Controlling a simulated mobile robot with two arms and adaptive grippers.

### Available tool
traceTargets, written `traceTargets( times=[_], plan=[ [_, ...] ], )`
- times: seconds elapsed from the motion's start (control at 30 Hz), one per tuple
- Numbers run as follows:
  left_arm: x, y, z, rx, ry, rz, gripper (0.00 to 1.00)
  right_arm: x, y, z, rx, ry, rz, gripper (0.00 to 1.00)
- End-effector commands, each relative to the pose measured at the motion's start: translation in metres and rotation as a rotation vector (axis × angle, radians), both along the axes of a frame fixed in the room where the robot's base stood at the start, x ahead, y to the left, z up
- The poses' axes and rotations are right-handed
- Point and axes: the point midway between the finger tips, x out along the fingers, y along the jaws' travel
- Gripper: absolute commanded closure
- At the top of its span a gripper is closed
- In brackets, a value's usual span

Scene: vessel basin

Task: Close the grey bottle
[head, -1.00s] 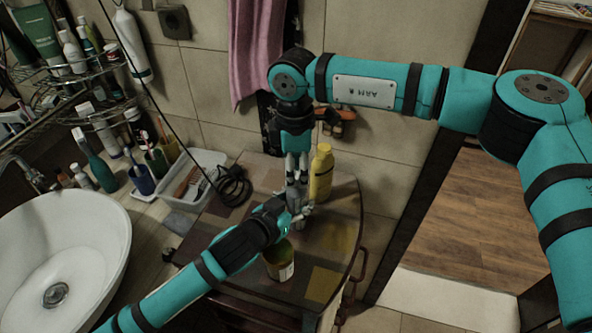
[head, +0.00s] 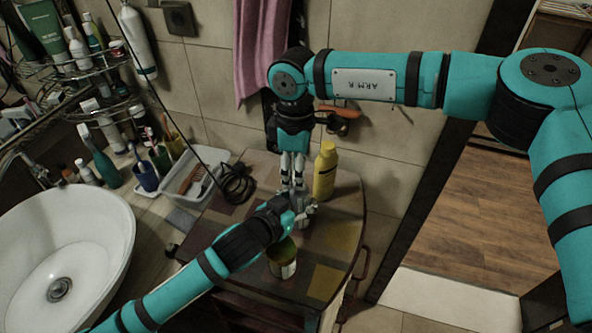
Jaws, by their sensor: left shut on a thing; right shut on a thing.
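The grey bottle (head: 304,224) stands on the small dark table, mostly hidden behind my grippers. My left gripper (head: 303,212) reaches in from the lower left and is shut on the bottle's body. My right gripper (head: 292,186) points straight down just above the bottle, with its fingers close together. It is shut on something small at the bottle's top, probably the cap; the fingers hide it. I cannot tell how the cap sits on the neck.
On the table (head: 327,283), a yellow bottle (head: 325,172) stands close behind right and an open green-rimmed can (head: 282,262) in front. The sink (head: 62,262) is farther left.

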Motion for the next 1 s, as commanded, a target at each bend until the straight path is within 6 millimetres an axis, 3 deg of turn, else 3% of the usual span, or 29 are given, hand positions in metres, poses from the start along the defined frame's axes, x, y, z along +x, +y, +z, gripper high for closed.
traceTargets(
  times=[0.37, 0.4, 0.57, 0.87, 1.0],
  plan=[
    [0.004, 0.003, 0.003, 0.001, -0.007, 0.008, 1.00, -0.005, 0.000, -0.004, -0.006, 0.014, 0.004, 0.81],
    [0.004, 0.003, 0.003, 0.001, -0.007, 0.008, 1.00, -0.005, 0.000, -0.004, -0.006, 0.014, 0.004, 0.70],
    [0.003, 0.003, 0.003, 0.000, -0.007, 0.007, 1.00, -0.004, 0.000, -0.003, -0.005, 0.011, 0.003, 0.49],
    [0.002, 0.001, 0.002, 0.000, -0.005, 0.003, 1.00, -0.001, 0.000, 0.000, -0.002, 0.004, 0.001, 0.48],
    [0.001, 0.001, 0.002, 0.000, -0.004, 0.002, 1.00, 0.000, 0.000, 0.012, -0.001, 0.001, 0.000, 0.48]
  ],
)
